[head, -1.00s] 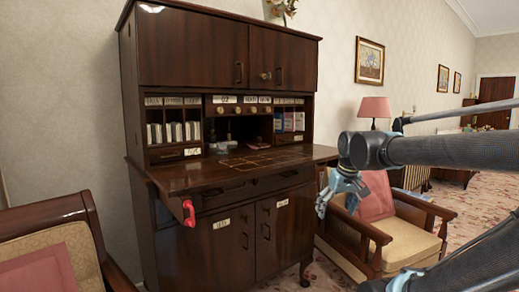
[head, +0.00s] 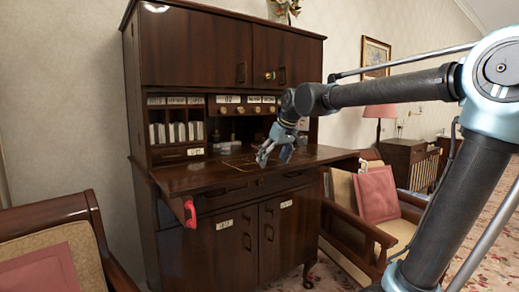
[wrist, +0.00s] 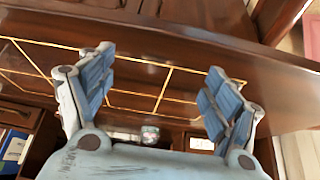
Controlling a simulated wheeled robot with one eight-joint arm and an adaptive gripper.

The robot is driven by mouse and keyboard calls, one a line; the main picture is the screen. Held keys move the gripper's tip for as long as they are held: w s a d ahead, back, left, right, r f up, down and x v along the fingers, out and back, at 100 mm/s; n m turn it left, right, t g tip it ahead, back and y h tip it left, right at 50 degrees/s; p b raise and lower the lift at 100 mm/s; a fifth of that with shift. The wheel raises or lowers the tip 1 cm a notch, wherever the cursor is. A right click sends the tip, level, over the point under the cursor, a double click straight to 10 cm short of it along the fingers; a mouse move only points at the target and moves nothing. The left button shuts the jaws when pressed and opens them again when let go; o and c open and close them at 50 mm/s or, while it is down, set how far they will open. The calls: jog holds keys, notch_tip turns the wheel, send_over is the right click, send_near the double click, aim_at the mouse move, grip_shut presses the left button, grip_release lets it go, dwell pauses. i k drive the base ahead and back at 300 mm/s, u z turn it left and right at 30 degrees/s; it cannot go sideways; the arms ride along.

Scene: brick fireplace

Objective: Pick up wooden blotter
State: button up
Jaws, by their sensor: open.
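My gripper (head: 275,153) is open and empty, over the right part of the fold-down desktop (head: 205,179) of the dark wooden secretary. In the wrist view its blue-padded fingers (wrist: 160,68) stand wide apart with bare, gold-lined desktop between and beyond them. I cannot clearly make out a wooden blotter. A small object (head: 225,150) stands at the back of the desktop, left of my gripper, too small to identify. A small jar-like thing (wrist: 150,134) shows behind the gripper's palm in the wrist view. My gripper and arm hide part of the desktop's right side.
The secretary's upper cabinet (head: 195,45) rises over the desktop. Pigeonholes with papers (head: 175,132) stand at the back left. A red handset-like object (head: 190,212) hangs at the desktop's front left corner. Armchairs stand at left (head: 50,235) and right (head: 340,215).

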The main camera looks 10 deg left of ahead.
aim_at(255, 145)
jog(key=i, duration=0.95)
jog(key=z, duration=0.05)
